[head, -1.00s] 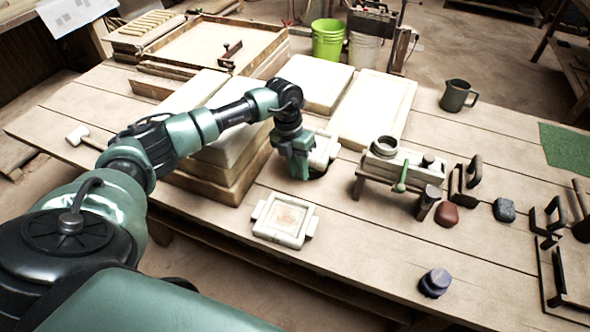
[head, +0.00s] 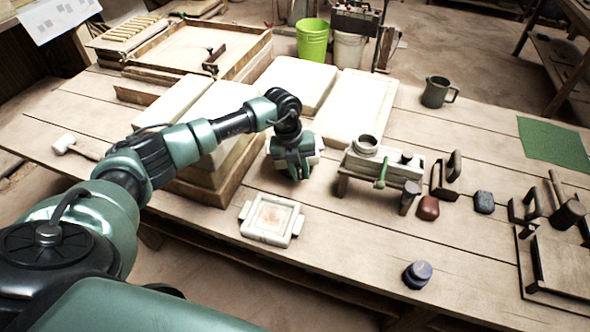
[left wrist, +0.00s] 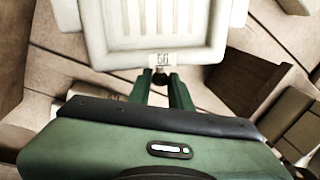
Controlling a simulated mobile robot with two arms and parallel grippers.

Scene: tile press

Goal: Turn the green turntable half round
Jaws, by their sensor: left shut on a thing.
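My left gripper (head: 296,172) points down at the middle of the table, beside the stacked boards. In the head view only bits of this pale mould (head: 315,156) show around the gripper. I cannot make out a green turntable; whatever is under the mould is hidden by it and the gripper. My right gripper is not in view.
A pale square frame (head: 272,220) lies in front of the gripper. A small press stand (head: 395,172) with a green lever is close on the right. Stacked pale boards (head: 215,160) stand close on the left. Table surface is clear at the front right, around a dark round weight (head: 417,274).

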